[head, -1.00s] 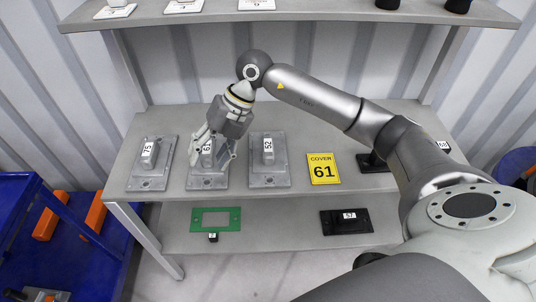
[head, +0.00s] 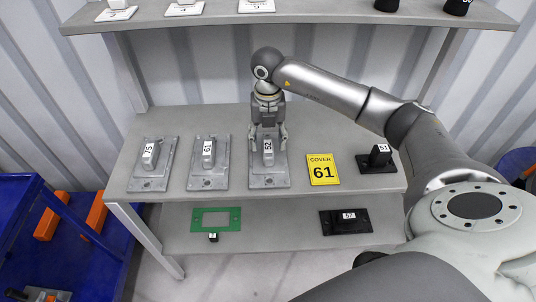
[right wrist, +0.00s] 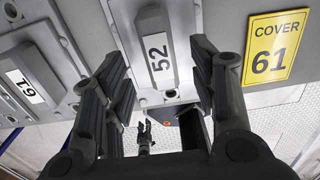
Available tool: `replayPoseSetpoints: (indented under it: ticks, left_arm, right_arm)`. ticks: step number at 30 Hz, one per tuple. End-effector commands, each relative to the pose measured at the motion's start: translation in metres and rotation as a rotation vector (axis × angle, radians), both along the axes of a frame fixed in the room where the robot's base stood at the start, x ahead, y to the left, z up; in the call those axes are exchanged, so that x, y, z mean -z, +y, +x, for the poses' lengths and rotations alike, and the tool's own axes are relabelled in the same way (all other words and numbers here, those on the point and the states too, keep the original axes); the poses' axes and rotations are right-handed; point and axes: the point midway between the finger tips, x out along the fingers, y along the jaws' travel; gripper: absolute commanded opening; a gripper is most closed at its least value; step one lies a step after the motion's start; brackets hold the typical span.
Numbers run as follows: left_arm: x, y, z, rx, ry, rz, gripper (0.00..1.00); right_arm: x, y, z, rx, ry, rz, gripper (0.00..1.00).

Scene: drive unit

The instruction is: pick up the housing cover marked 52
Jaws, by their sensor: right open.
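The housing cover marked 52 (head: 268,178) is a grey flat plate with a raised upright block bearing a white 52 label. It lies on the middle shelf, right of the grey cover marked 61. My right gripper (head: 268,146) is above it, fingers pointing down. In the right wrist view the block of cover 52 (right wrist: 157,50) shows between the two open fingers of the right gripper (right wrist: 160,85), with a visible gap on each side. I cannot tell how far the fingertips reach down beside the block. My left gripper is not seen in the head view.
Grey covers marked 61 (head: 208,165) and 75 (head: 152,168) lie to the left. A yellow card reading COVER 61 (head: 322,170) and a black part marked 51 (head: 377,160) lie to the right. A green frame (head: 215,220) is on the lower shelf; the upper shelf (head: 300,20) overhangs behind.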

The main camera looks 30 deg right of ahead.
Motion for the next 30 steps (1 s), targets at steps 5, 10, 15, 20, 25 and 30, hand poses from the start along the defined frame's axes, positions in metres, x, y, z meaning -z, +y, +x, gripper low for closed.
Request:
replayPoseSetpoints:
  ticks: [5, 10, 15, 20, 25, 30]
  left_arm:
    - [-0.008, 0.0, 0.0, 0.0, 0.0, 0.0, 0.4]
    - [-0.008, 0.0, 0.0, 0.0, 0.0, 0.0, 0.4]
    - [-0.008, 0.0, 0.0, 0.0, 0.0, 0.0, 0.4]
    - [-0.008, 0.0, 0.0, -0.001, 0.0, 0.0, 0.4]
    - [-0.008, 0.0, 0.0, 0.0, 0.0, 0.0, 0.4]
    - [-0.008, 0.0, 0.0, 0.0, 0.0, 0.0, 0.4]
  right_arm:
    - [0.028, -0.002, 0.002, 0.0, 0.006, 0.0, 0.54]
    - [0.04, -0.003, 0.003, -0.001, 0.002, 0.0, 0.54]
    - [0.04, -0.002, 0.003, -0.001, 0.002, 0.0, 0.54]
    - [0.04, -0.002, 0.003, -0.001, 0.002, 0.001, 0.37]
    - [0.04, -0.002, 0.003, -0.001, 0.002, 0.001, 0.15]
    - [0.04, -0.002, 0.003, -0.001, 0.002, 0.001, 0.0]
